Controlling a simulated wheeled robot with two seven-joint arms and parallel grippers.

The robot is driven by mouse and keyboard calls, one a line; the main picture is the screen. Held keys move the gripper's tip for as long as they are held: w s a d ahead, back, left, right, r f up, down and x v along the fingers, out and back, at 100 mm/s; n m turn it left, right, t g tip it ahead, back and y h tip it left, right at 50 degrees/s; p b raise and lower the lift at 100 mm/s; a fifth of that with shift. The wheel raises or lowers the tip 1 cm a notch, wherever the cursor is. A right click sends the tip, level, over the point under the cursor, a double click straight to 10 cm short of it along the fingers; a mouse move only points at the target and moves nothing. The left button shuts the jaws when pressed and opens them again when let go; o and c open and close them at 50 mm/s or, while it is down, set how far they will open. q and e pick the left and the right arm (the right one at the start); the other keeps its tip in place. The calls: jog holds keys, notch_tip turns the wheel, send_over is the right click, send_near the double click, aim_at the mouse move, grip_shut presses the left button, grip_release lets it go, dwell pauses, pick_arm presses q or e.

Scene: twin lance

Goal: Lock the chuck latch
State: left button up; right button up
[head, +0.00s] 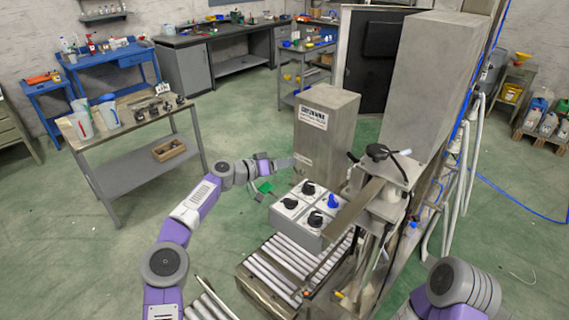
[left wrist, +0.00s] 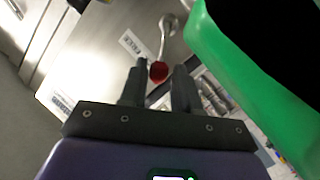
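A thin metal lever with a red ball knob (left wrist: 158,72) shows in the left wrist view, on a pale metal surface; I take it to be the chuck latch. I cannot make it out in the head view. My left gripper (left wrist: 158,82) is open, its two dark fingers apart. The knob appears between the fingertips; I cannot tell how far beyond them it lies, and no grip on it shows. In the head view my left gripper (head: 287,163) reaches toward the grey cabinet (head: 326,135), left of the machine. My right arm is at the lower right; its gripper is out of frame.
A control box with dark knobs and a blue knob (head: 308,212) stands right of and below my left gripper. A roller conveyor (head: 290,265) lies below it. A tall metal column (head: 425,85) rises behind. A workbench (head: 125,125) stands at left, with open green floor around it.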

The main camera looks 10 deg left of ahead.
pick_arm(q)
jog(key=shift+a, duration=0.1)
jog(key=b+v, duration=0.1)
jog(key=v, duration=0.6)
jog(key=shift+s+a, duration=0.15)
